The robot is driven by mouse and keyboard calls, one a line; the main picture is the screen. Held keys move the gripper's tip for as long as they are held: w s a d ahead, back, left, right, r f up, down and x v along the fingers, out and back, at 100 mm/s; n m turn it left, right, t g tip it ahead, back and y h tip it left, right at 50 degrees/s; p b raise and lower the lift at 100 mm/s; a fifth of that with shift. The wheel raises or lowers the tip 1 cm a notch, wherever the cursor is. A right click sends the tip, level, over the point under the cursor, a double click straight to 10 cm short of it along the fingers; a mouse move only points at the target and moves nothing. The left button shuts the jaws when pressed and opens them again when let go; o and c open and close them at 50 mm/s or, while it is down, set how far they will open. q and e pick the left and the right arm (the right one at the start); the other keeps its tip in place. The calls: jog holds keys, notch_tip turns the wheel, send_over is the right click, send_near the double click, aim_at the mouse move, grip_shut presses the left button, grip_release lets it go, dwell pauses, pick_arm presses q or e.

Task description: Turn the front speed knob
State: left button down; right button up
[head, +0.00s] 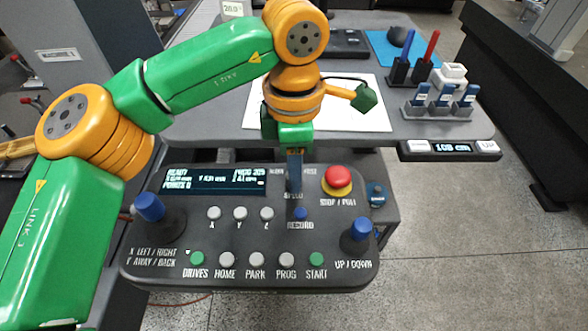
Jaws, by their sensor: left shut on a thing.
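The control panel (180,262) lies in front of the grey table. My left gripper (295,188) points down onto it, between the lit display and the red stop button. It is shut on the front speed knob, which the fingers hide almost wholly. A partly covered label shows beside the fingertips. How far the knob is turned cannot be seen. My right gripper is not in view.
The red stop button (337,178) stands close right of the fingers, and the blue record button (300,213) just below them. Blue joysticks (150,207) (360,228) rise at both panel sides. White paper (345,110) and a pen holder (410,75) are on the table behind.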

pick_arm(q)
jog(key=shift+r+n, duration=0.1)
jog(key=shift+n, duration=0.5)
jog(key=c, duration=0.6)
grip_release()
notch_tip(320, 180, up, 7)
jog(key=shift+r, duration=0.1)
